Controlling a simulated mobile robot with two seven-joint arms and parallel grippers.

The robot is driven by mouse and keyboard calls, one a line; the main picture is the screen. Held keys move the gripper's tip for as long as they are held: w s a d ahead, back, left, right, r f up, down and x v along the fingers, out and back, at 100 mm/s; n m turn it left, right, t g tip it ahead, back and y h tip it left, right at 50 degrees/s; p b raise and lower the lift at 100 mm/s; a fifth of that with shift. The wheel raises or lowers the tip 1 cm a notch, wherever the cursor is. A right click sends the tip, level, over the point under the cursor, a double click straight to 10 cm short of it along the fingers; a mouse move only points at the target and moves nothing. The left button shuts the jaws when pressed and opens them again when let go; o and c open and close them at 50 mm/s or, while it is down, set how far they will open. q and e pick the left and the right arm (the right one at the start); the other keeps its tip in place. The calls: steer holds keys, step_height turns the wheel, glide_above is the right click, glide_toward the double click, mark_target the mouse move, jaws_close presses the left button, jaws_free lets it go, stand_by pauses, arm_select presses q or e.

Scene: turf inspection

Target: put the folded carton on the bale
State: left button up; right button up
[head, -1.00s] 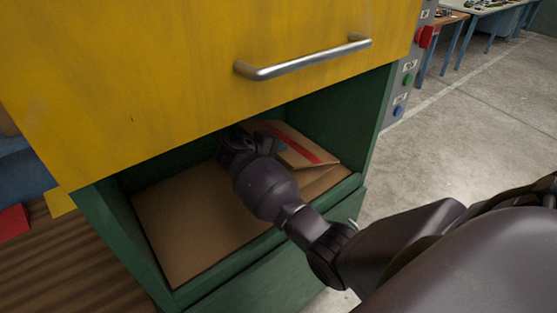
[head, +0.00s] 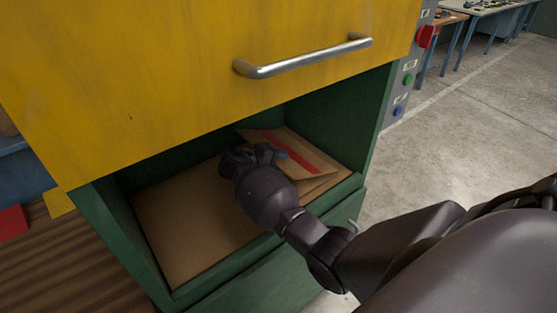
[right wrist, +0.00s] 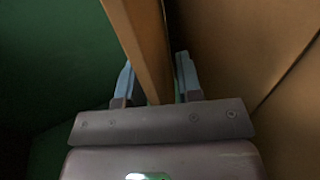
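The folded carton (head: 305,153), brown with a red stripe, is inside the green press chamber at its right rear. It looks tilted, and whether it touches the surface below is unclear. The bale (head: 185,225) shows as a flat brown cardboard top filling the chamber floor. My right gripper (head: 255,155) reaches into the chamber at the carton's left side. In the right wrist view the carton's edge (right wrist: 143,45) stands between the two fingers of the gripper (right wrist: 156,80), which appear closed on it. My left gripper is not in view.
A yellow door (head: 200,70) with a metal handle (head: 305,57) hangs above the opening. The green chamber walls (head: 335,115) close in at the sides and back. A control panel with a red button (head: 427,37) is at the right.

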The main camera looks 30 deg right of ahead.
steer(key=shift+a+r, duration=0.1)
steer(key=w+v, duration=0.1)
steer(key=v, duration=1)
steer(key=shift+s+a+r, duration=0.2)
steer(key=shift+s+a, duration=0.2)
steer(key=shift+s, duration=0.05)
steer(key=shift+s+f, duration=0.1)
